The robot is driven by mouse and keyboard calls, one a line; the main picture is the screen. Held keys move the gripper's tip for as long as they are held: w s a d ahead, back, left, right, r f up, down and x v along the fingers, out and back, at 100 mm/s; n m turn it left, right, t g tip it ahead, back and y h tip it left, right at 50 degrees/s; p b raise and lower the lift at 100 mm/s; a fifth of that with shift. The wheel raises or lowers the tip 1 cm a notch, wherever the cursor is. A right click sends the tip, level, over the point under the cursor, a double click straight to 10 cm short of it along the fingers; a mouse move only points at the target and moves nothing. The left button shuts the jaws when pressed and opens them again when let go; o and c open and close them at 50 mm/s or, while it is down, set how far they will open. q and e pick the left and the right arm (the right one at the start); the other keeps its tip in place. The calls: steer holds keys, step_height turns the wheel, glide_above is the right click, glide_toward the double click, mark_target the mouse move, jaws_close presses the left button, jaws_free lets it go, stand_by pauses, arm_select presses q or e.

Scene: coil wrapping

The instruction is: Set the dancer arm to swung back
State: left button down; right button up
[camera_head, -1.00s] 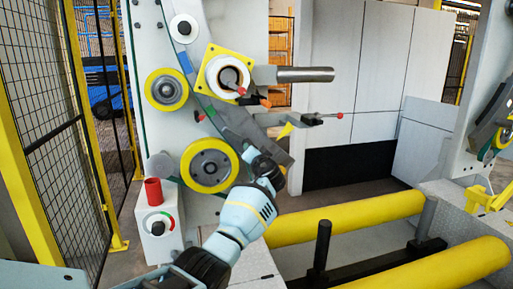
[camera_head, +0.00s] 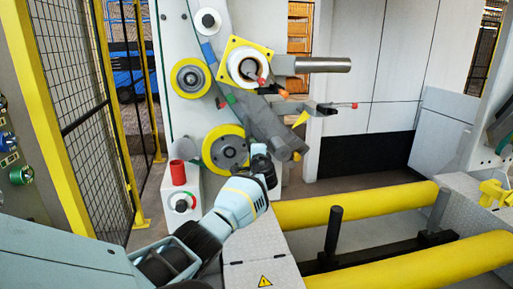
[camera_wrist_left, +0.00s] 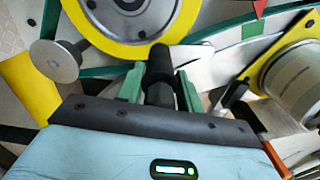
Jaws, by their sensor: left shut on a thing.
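The winding machine's pale panel (camera_head: 180,110) carries a yellow-rimmed grey roller (camera_head: 225,150), which shows at the top of the left wrist view (camera_wrist_left: 135,15). A dark grey arm-like plate (camera_head: 270,128) slopes down to the right above it; I cannot tell for sure that this is the dancer arm. My left gripper (camera_head: 262,158) is at the roller's right side. In the left wrist view its green fingers (camera_wrist_left: 160,88) are shut on a black handle (camera_wrist_left: 160,62). A pale bar (camera_wrist_left: 195,65) lies beside the handle; how they join is hidden.
A yellow square flange (camera_head: 247,62) and a steel shaft (camera_head: 320,65) stick out above. A red cylinder (camera_head: 178,172) stands on a control box (camera_head: 183,200) at left. Yellow rollers (camera_head: 350,206) lie low at right. A mesh fence (camera_head: 75,110) stands left.

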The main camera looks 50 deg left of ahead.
arm_select(q)
steer(key=shift+s+a+f+m+p, duration=0.1)
steer(key=shift+s+a+m+p, duration=0.2)
steer(key=shift+s+m, duration=0.4)
arm_select(e)
steer(key=shift+w+a+r, duration=0.15)
steer(key=shift+r, duration=0.3)
arm_select(q)
steer(key=shift+w, duration=0.1)
steer(key=c, duration=1.2)
jaws_free()
steer(key=shift+o, duration=0.2)
arm_select(e)
steer(key=shift+r, duration=0.1)
arm_select(q)
steer(key=p+v, duration=0.2)
steer(key=v, duration=0.5)
steer(key=shift+s+d, duration=0.25)
steer(key=shift+d, duration=0.1)
arm_select(e)
steer(key=shift+w+r+t, duration=0.25)
steer(key=shift+w+r, duration=0.2)
steer(key=shift+r, duration=0.2)
steer(key=shift+w+r+t, duration=0.25)
steer(key=shift+w+r, duration=0.15)
steer(key=shift+r, duration=0.2)
